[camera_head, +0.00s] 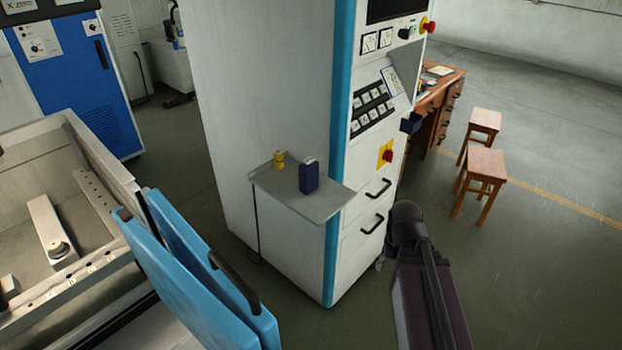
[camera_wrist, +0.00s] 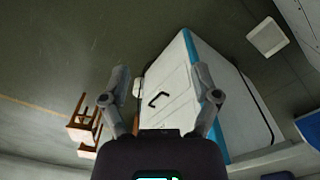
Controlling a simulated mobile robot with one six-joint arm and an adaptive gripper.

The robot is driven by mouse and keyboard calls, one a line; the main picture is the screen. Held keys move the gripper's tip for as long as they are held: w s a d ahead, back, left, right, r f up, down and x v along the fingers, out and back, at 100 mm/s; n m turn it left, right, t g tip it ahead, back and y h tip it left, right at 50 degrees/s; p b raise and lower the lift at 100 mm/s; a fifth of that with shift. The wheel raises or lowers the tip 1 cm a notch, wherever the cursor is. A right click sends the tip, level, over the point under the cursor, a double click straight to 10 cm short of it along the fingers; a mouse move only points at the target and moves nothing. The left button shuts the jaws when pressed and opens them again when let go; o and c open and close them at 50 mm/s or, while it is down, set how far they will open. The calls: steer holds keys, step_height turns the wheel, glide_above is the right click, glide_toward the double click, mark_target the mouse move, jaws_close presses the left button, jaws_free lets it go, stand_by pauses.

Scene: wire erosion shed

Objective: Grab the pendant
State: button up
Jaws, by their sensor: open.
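I cannot tell for sure which thing is the pendant. A dark blue upright box with a pale top (camera_head: 309,177) stands on a small grey shelf (camera_head: 318,207) on the side of the tall white cabinet (camera_head: 262,95). Another small dark blue object (camera_head: 410,123) is at the cabinet's right side, its details too small to tell. My gripper (camera_wrist: 163,88) is open, with nothing seen between its fingers. The wrist view is turned over and shows the cabinet's drawer front and a black handle (camera_wrist: 159,99) beyond the fingers. Neither blue object is clearly seen there.
A small yellow object (camera_head: 279,160) stands on the shelf, left of the box. A machine tank with blue door panels (camera_head: 200,275) is at the left. Two wooden stools (camera_head: 482,168) and a wooden desk (camera_head: 447,100) are at the right. Floor is open at the far right.

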steer(key=w+a+r+n+t+h+p, duration=0.1)
steer(key=w+a+r+n+h+p, duration=0.2)
steer(key=w+a+r+n, duration=0.25)
steer(key=n+t+h+p, duration=0.5)
steer(key=n+t+p, duration=0.35)
steer(key=n, duration=1.45)
glide_toward(307, 161)
steer(key=shift+s+r+b, duration=0.25)
steer(key=shift+s+b, duration=0.1)
steer(key=shift+s, duration=0.15)
steer(key=b+x, duration=0.4)
steer(key=x, duration=0.3)
steer(key=shift+w+f, duration=0.25)
steer(key=shift+f, duration=0.05)
steer(key=shift+w+d+f, duration=0.15)
steer(key=shift+w+d, duration=0.15)
steer(key=shift+w, duration=0.05)
